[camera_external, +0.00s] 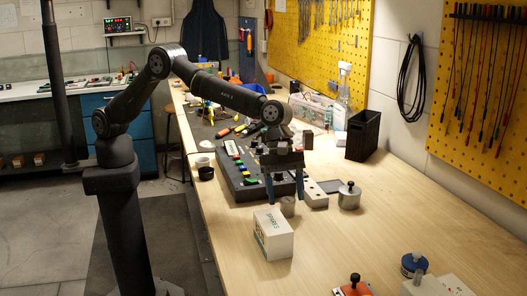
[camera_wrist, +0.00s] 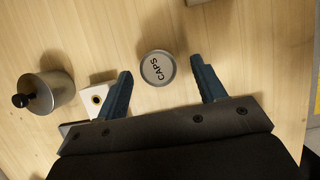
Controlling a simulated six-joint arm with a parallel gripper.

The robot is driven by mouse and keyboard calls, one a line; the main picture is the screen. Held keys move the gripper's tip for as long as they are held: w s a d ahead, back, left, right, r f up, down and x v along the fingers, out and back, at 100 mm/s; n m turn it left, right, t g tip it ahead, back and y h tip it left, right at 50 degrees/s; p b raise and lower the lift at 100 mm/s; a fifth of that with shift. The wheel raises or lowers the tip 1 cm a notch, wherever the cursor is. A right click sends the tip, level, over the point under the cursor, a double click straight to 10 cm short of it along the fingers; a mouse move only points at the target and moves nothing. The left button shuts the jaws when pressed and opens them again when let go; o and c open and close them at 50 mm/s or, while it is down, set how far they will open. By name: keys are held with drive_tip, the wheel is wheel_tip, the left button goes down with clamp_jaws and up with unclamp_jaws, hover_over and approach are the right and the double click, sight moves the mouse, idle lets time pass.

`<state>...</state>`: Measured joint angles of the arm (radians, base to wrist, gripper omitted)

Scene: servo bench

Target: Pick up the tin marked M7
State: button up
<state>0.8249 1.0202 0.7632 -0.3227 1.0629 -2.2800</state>
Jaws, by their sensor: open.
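A small round grey tin (camera_wrist: 157,70) stands on the wooden bench, its lid reading "CAPS" in the wrist view. In the external view the tin (camera_external: 287,206) stands just below my gripper (camera_external: 284,188), behind a white carton. My gripper (camera_wrist: 161,68) is open and points down. In the wrist view its two blue-grey fingers lie on either side of the tin, with a gap on each side. It holds nothing. I read no M7 mark on anything in either view.
A metal pot with a black knob (camera_external: 349,196) and a white block with a hole (camera_wrist: 97,93) are near the tin. A white carton (camera_external: 273,234) is in front, a control box (camera_external: 240,170) behind, a black bin (camera_external: 363,136) farther back. The bench's right middle is clear.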

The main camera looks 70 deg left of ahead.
sight(287, 199)
drive_tip(key=x, duration=0.3)
drive_tip(key=shift+w+f, duration=0.1)
drive_tip(key=shift+f, duration=0.05)
drive_tip(key=c, duration=1.1)
